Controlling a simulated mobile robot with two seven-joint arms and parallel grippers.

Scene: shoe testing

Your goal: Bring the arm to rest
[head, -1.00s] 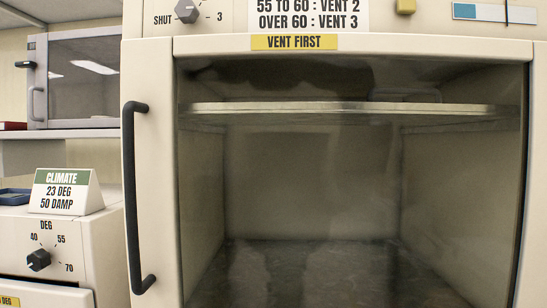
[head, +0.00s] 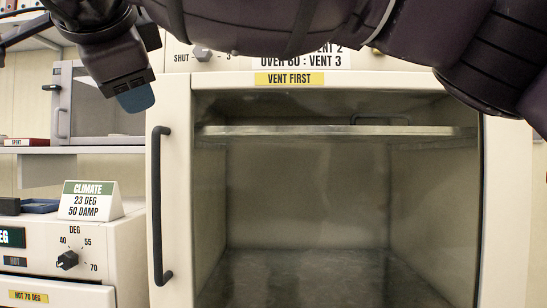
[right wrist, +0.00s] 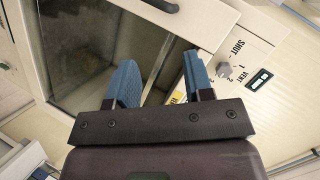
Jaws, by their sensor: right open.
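My right arm crosses the top of the head view from the right. Its right gripper (head: 136,98) hangs at the upper left with a blue fingertip showing, in front of the dark-windowed cabinet. In the right wrist view the right gripper (right wrist: 160,62) has its two blue fingers spread apart with nothing between them. Beyond them are the window and vent knob of the large cream cabinet (head: 168,120). My left gripper is not in view.
The cream cabinet has a black upright handle (head: 161,205) and a shelf (head: 330,131) behind its window. At left stand a climate sign (head: 92,200), a heater knob (head: 67,260) and a small dark-windowed cabinet (head: 62,105) on a shelf.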

